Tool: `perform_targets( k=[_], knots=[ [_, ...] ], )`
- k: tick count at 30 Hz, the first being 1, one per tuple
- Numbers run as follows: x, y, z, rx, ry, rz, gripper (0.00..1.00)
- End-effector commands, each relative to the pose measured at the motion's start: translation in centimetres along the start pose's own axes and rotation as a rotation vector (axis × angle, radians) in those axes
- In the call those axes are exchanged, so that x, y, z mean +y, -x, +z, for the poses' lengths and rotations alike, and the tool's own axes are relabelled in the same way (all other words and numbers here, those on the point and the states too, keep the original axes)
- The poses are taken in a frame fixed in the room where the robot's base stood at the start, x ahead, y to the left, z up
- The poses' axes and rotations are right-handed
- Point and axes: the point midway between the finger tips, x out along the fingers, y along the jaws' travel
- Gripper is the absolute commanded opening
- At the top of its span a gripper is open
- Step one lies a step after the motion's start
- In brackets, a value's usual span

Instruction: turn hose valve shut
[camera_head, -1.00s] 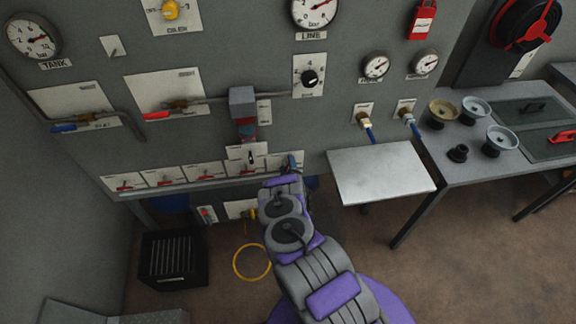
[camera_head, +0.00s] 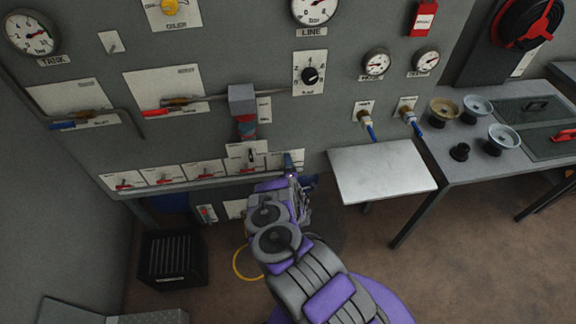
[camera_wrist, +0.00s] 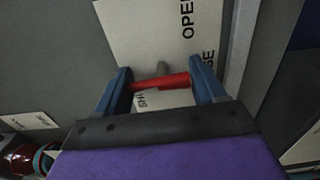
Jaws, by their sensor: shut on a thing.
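A red valve handle (camera_wrist: 158,82) shows in the wrist view, in front of a white plate (camera_wrist: 150,30) lettered "OPEN", with other words partly cut off or covered. My gripper (camera_wrist: 162,88) has one blue finger at each end of the handle and is shut on it. The handle lies roughly level across the gap. A grey stem stands behind it. In the head view my gripper (camera_head: 290,172) is at the lower part of the wall panel, at the right end of a row of switch plates. The handle cannot be made out there.
A bare metal shelf (camera_head: 380,172) juts out just right of my gripper. Several red switches (camera_head: 205,170) line the panel to the left. A yellow hose loop (camera_head: 242,264) lies on the floor beside my arm. A black crate (camera_head: 172,257) stands at lower left.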

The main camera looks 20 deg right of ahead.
Motion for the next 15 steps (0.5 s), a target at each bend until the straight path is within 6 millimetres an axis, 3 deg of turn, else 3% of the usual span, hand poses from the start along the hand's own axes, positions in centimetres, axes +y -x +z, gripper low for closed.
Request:
perform_targets(
  k=[7, 8, 15],
  knots=[
    [-0.47, 0.18, -0.36, 0.008, 0.001, -0.011, 0.39],
    [-0.48, 0.18, -0.37, 0.008, 0.001, -0.011, 0.7],
    [-0.21, 0.18, -0.22, 0.005, 0.0, -0.005, 0.91]
  ],
)
